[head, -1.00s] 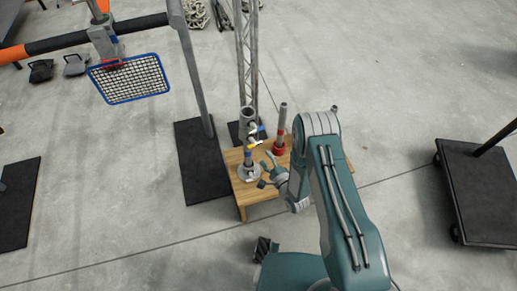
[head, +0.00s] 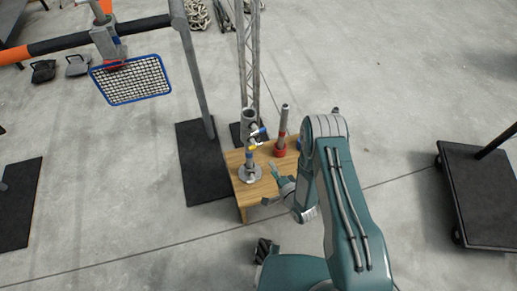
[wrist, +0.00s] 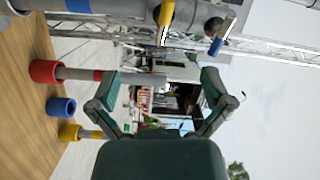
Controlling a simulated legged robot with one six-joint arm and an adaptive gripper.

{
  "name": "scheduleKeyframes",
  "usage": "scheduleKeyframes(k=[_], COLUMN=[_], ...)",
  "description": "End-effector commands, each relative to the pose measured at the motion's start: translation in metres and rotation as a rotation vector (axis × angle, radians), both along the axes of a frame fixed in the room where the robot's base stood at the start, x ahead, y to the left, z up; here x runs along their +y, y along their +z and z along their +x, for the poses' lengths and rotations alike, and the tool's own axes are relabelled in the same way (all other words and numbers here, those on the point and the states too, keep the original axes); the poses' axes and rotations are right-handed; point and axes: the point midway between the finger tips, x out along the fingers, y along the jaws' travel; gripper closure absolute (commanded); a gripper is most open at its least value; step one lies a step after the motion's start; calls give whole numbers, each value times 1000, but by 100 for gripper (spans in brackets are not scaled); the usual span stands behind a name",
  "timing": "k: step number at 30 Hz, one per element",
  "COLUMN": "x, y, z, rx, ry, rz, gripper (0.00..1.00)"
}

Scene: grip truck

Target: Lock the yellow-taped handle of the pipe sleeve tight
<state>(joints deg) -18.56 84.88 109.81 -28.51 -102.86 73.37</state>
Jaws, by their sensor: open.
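The yellow-taped handle (wrist: 166,17) hangs from the grey pipe sleeve (wrist: 190,12) at the top of the wrist view. In the head view the yellow handle (head: 253,146) is a small patch on the upright pipe assembly above the wooden table. A blue-taped handle (wrist: 216,45) is beside it on the same sleeve. My gripper (wrist: 160,85) is open and empty, its two fingers spread below the handles in the wrist view. In the head view my gripper (head: 270,186) is right of the pipe's round base (head: 249,174), apart from it.
A red-collared post (head: 281,130) stands on the wooden table (head: 261,189) behind my gripper. Red (wrist: 45,73), blue (wrist: 61,107) and yellow (wrist: 69,134) collars sit along the table in the wrist view. A lattice truss (head: 248,60) rises behind.

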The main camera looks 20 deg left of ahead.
Motion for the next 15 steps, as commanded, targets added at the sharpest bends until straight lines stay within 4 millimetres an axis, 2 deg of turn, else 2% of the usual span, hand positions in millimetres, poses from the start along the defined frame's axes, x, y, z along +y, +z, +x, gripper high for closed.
scheduleKeyframes(k=[15], x=[3], y=[3], z=[0], rx=[-777], ry=[-5], rz=[-746], gripper=[0])
